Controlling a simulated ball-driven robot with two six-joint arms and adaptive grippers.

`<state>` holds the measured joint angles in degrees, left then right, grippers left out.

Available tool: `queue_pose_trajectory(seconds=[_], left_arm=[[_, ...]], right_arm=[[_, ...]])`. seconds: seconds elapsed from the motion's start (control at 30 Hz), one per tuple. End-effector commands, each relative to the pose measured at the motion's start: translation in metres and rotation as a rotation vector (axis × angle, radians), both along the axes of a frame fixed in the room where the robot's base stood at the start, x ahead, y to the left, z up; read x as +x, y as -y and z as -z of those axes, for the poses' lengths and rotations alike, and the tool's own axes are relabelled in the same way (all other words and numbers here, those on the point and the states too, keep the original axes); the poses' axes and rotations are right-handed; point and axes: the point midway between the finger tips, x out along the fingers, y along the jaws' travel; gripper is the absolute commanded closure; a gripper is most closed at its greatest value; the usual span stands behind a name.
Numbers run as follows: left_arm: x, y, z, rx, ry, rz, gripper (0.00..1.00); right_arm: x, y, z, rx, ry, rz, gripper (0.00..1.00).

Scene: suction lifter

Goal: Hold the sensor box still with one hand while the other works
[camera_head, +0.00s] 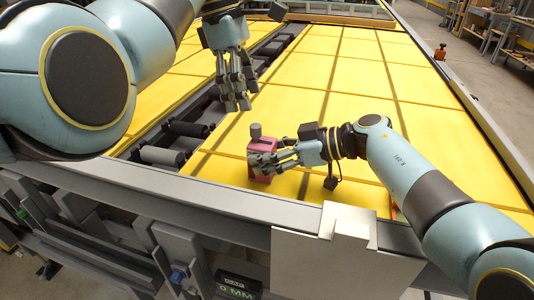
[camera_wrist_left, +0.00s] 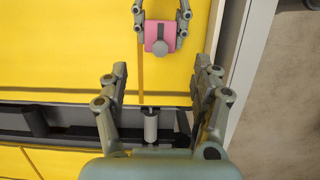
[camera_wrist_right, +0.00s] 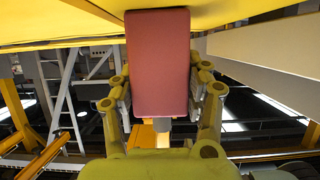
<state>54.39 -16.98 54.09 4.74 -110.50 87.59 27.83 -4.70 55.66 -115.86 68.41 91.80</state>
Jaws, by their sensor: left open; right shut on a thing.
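The sensor box is a pink box (camera_head: 262,157) with a grey knob on top, standing on the yellow panel surface near its front edge. It also shows in the left wrist view (camera_wrist_left: 151,32) and, large and close, in the right wrist view (camera_wrist_right: 157,65). My right gripper (camera_head: 268,160) is shut on the box, with a finger on either side of it. My left gripper (camera_head: 238,102) is open and empty, fingers pointing down, above and behind the box. In the left wrist view the left gripper's fingers (camera_wrist_left: 162,78) are wide apart, with the box beyond them.
Yellow panels (camera_head: 330,95) cover most of the surface. The panels right of my left gripper are clear.

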Motion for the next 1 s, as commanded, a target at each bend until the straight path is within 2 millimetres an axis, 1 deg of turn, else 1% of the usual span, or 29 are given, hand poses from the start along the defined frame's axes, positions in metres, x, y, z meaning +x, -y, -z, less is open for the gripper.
queue_pose_trajectory(seconds=[0.03,0.2,0.4,0.6,0.9,0.97,1.0], left_arm=[[-0.002,0.002,0.009,0.0,-0.004,0.001,0.35],[-0.004,0.008,0.035,0.001,-0.003,0.0,0.35],[-0.005,0.014,0.06,0.0,-0.003,0.0,0.35],[-0.006,0.017,0.071,-0.001,-0.001,-0.001,0.35],[-0.006,0.018,0.073,-0.001,-0.001,-0.001,0.35],[-0.006,0.018,0.073,0.0,0.0,-0.001,0.41],[-0.006,0.018,0.073,-0.001,-0.001,-0.001,0.46]], right_arm=[[0.0,0.0,0.0,0.0,0.0,0.0,0.88],[0.0,0.0,0.0,0.0,0.0,0.0,0.88],[0.0,0.0,0.0,0.0,0.0,0.0,0.88],[0.0,0.0,0.0,0.0,0.0,0.0,0.88],[0.0,0.0,0.0,0.0,0.0,0.0,0.88],[0.0,0.0,0.0,0.0,0.0,0.0,0.88],[0.0,0.0,0.0,0.0,0.0,0.0,0.88]])
